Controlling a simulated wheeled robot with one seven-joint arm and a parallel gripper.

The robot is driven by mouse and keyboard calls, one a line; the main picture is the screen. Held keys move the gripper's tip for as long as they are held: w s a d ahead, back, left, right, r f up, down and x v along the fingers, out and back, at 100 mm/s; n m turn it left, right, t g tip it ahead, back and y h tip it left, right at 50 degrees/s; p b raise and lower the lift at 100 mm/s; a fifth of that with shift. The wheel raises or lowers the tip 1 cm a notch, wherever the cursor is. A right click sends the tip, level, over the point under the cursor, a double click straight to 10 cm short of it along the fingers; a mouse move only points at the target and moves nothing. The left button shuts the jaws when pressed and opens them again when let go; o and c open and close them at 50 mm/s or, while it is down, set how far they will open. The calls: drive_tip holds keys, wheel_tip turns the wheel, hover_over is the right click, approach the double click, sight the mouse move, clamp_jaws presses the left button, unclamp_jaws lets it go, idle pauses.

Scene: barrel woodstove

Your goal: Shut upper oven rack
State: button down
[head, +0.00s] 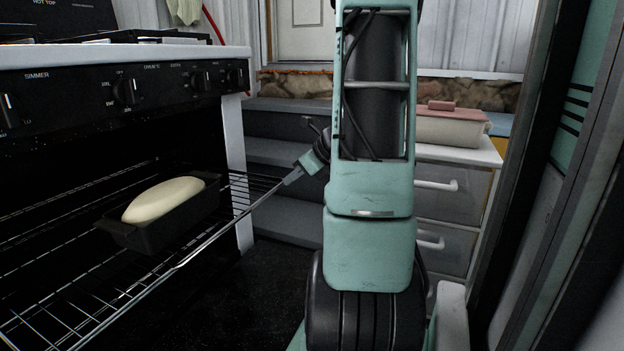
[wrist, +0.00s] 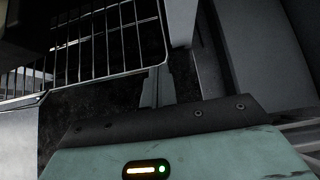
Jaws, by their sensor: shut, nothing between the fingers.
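The oven rack (head: 188,257) is a wire grid that sticks out of the dark oven opening in the head view. Its front rail runs diagonally from the lower left up toward my gripper. A dark loaf pan (head: 165,222) holding a pale loaf (head: 163,199) sits on it. My gripper (head: 292,177) is shut and empty at the rail's far right end; I cannot tell if it touches. In the wrist view the shut fingertips (wrist: 157,84) are beside a front corner of the rack (wrist: 108,45). The oven's inside is mostly too dark to see.
The stove's knob panel (head: 125,92) is above the rack. Grey steps (head: 285,153) rise behind my arm. A drawer cabinet (head: 448,205) with a lidded box (head: 448,128) on top is to the right. Dark floor (head: 262,290) is open between the rack and my arm.

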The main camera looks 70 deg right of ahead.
sight(217, 168)
drive_tip(key=w+p, duration=0.5)
drive_tip(key=w, duration=1.7)
drive_tip(key=shift+w, duration=0.4)
drive_tip(key=shift+s, duration=0.1)
drive_tip(key=p+v, duration=0.6)
drive_tip(key=v, duration=1.1)
drive_tip(key=shift+s+r, duration=0.1)
drive_tip(key=shift+s, duration=0.05)
